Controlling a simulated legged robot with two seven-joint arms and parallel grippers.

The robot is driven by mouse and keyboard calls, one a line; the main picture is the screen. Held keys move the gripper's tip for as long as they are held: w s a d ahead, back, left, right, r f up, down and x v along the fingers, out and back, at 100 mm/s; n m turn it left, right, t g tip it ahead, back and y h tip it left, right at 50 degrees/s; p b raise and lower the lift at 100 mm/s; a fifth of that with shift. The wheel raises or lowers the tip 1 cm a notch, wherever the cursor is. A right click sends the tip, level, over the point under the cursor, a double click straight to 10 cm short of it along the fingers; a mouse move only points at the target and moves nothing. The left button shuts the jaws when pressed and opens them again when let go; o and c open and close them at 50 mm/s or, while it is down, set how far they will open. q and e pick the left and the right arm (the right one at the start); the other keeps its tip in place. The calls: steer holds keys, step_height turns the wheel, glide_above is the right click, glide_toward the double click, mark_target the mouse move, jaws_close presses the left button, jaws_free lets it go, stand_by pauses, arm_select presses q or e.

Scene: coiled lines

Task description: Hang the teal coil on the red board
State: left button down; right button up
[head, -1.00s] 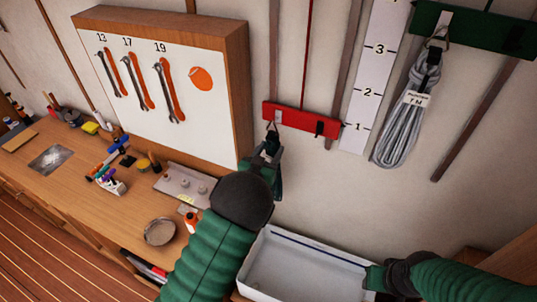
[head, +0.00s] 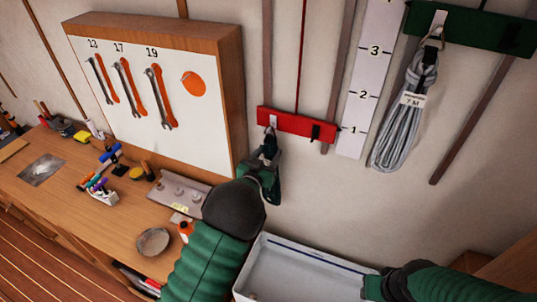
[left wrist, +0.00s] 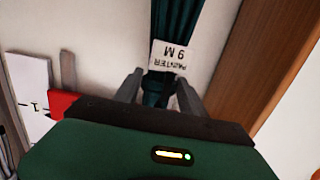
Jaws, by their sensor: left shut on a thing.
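The teal coil (head: 276,188) hangs upright in my left gripper (head: 266,168), just below the red board (head: 297,125). The coil's top loop is close to the board's left, pale hook; I cannot tell whether it is on the hook. In the left wrist view the coil (left wrist: 175,22) runs between the fingers of my left gripper (left wrist: 158,92), with a white tag reading PAINTER 9 M. The board's red end (left wrist: 62,103) shows at left there. My right gripper (head: 374,285) is at the lower right over the white tray; its fingers are not clear.
A grey coil (head: 402,115) tagged 7 M hangs from a green board (head: 475,30) at upper right. A wrench cabinet (head: 150,90) stands left of the red board. The white tray (head: 300,262) lies below. The workbench (head: 115,225) holds small tools and a bowl (head: 152,241).

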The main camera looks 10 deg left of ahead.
arm_select(q)
steer(key=shift+r, duration=0.1)
steer(key=c, duration=0.6)
jaws_free()
steer(key=shift+s, duration=0.1)
